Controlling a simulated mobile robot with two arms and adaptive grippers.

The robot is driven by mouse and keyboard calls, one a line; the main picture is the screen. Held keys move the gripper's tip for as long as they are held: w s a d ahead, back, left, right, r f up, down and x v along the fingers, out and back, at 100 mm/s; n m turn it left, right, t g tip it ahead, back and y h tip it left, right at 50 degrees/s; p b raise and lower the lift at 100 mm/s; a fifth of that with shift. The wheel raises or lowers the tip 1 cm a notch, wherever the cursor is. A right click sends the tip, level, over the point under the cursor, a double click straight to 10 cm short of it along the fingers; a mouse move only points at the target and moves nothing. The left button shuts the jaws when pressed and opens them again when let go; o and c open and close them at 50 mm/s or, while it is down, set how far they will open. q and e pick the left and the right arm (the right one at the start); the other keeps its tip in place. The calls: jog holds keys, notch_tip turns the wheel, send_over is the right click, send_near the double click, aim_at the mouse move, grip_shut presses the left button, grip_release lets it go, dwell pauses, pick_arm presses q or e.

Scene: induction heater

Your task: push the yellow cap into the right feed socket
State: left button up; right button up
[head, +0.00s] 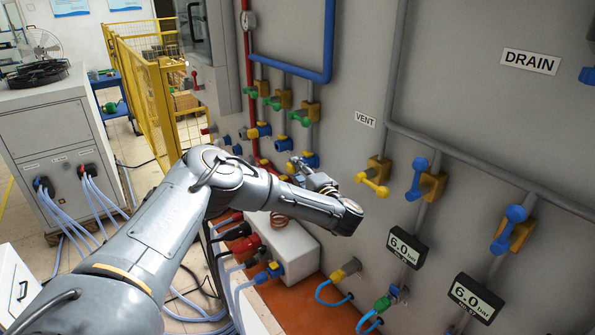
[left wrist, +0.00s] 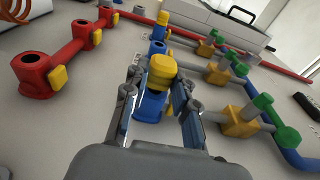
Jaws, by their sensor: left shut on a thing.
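My left gripper (head: 298,166) reaches the panel beside the lower row of blue sockets in the head view. In the left wrist view its two fingers (left wrist: 158,100) are shut on the yellow cap (left wrist: 161,68), one finger on each side. The cap is at the blue right feed socket (left wrist: 149,106), which also shows in the head view (head: 311,160). I cannot tell how deep the cap sits. The middle blue socket (left wrist: 157,47) has an open mouth. The far one carries another yellow cap (left wrist: 163,18). My right gripper is not in view.
Green-handled valves (head: 307,112) on yellow blocks stick out above the sockets. A red manifold (left wrist: 62,62) with yellow tabs lies on the other side. A white box with a copper coil (head: 281,222) stands below the arm. A yellow cage (head: 150,85) is behind.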

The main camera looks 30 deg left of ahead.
pick_arm(q)
jog(key=shift+p, duration=0.4)
dwell(0.5)
jog(key=shift+p, duration=0.75)
dwell(0.8)
jog(key=shift+w+d+b, duration=0.3)
jog(key=shift+w+b, duration=0.25)
jog(key=shift+b, duration=0.1)
dwell(0.5)
jog(key=o, duration=1.1)
jog(key=shift+r, duration=0.1)
jog(key=shift+c, duration=0.2)
jog(key=shift+w+d, duration=0.1)
jog(key=shift+w, duration=0.05)
jog(key=v, duration=0.7)
jog(key=shift+d, duration=0.2)
